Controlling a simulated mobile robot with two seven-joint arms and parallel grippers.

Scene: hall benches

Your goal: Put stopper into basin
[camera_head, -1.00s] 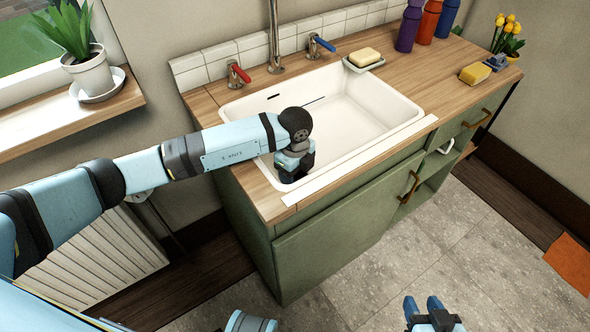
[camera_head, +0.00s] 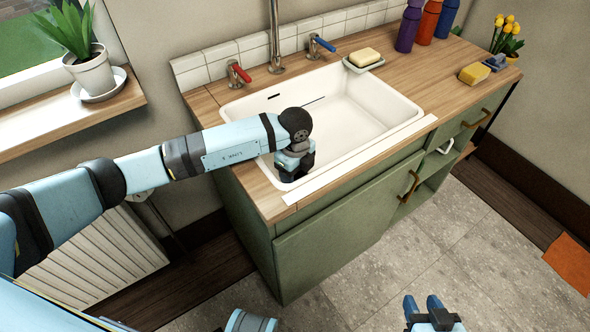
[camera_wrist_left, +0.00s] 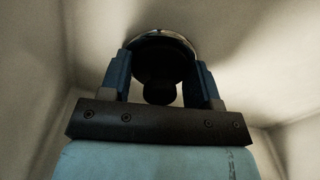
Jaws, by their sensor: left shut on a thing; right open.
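The white basin (camera_head: 365,105) is set into the wooden counter. My left gripper (camera_head: 288,172) points down inside the basin at its near left corner, and its fingertips are hidden in the head view. In the left wrist view, the left gripper (camera_wrist_left: 160,68) is shut on the dark round stopper (camera_wrist_left: 158,93), with a finger on each side of it. A shiny curved rim shows just beyond the stopper. I cannot tell whether it belongs to the stopper or to a drain. My right gripper (camera_head: 423,305) is open and empty above the floor, at the bottom of the head view.
A tap (camera_head: 275,40) with a red handle (camera_head: 238,72) and a blue handle (camera_head: 321,43) stands behind the basin. A soap dish (camera_head: 364,64), several bottles (camera_head: 408,28) and a yellow sponge (camera_head: 474,73) are on the counter.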

